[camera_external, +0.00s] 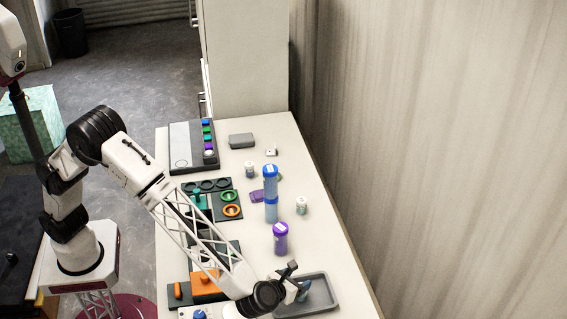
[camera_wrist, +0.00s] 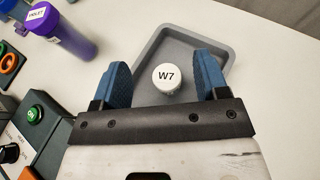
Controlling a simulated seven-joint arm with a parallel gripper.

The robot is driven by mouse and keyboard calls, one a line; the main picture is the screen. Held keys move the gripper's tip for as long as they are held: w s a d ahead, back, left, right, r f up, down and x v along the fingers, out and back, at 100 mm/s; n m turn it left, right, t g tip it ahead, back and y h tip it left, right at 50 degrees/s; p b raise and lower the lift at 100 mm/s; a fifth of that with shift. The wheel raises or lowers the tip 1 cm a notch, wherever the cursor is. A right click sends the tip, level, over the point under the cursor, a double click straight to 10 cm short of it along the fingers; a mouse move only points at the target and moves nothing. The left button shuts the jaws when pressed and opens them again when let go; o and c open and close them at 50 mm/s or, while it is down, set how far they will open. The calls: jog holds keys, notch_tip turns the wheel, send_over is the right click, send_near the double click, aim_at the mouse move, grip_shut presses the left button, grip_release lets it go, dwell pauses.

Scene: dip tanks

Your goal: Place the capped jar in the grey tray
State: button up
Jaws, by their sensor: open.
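The grey tray (camera_external: 319,296) lies near the front right of the table. It fills the upper middle of the wrist view (camera_wrist: 222,47). A capped jar (camera_wrist: 167,76) with a round white lid marked "W7" is seen from above, between my fingers and over the tray floor. My gripper (camera_wrist: 167,80) is open, with one blue finger on each side of the jar and a visible gap to each. The jar's body is hidden under its lid. In the external view my gripper (camera_external: 303,290) is low over the tray, and the jar cannot be made out there.
A purple cylinder (camera_external: 280,239) labelled "VIOLET" stands upright behind the tray, left of it in the wrist view (camera_wrist: 62,30). A blue cylinder (camera_external: 271,205) and small white jars (camera_external: 301,205) stand farther back. Panels with rings and an orange block (camera_external: 208,284) line the left side.

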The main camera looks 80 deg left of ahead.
dwell(0.8)
jog(key=s+a+r+n+g, duration=0.2)
jog(key=s+a+r+n, duration=0.35)
jog(key=a, duration=0.65)
jog(key=s+a+r+n+g+h, duration=0.1)
jog(key=s+a+r+n+g, duration=0.4)
jog(key=a, duration=0.6)
jog(key=s+a+r+n, duration=0.35)
jog(key=s+a, duration=0.35)
jog(key=a, duration=0.5)
jog(key=s+a+r+n+g+h, duration=0.15)
jog(key=s+a+n, duration=0.3)
jog(key=s, duration=0.45)
jog(key=s+a+r+n+g+h, duration=0.1)
jog(key=s+a+r+n+h, duration=0.15)
jog(key=s+a, duration=0.45)
jog(key=s+a+f+n+h, duration=0.1)
jog(key=s+n, duration=0.3)
jog(key=s, duration=0.5)
jog(key=s+a+f+n+t+h, duration=0.1)
jog(key=s+f+n, duration=0.1)
jog(key=s, duration=0.6)
jog(key=shift+s+a+f+n+h, duration=0.3)
jog(key=shift+s+f+n+h, duration=0.1)
jog(key=shift+n, duration=0.5)
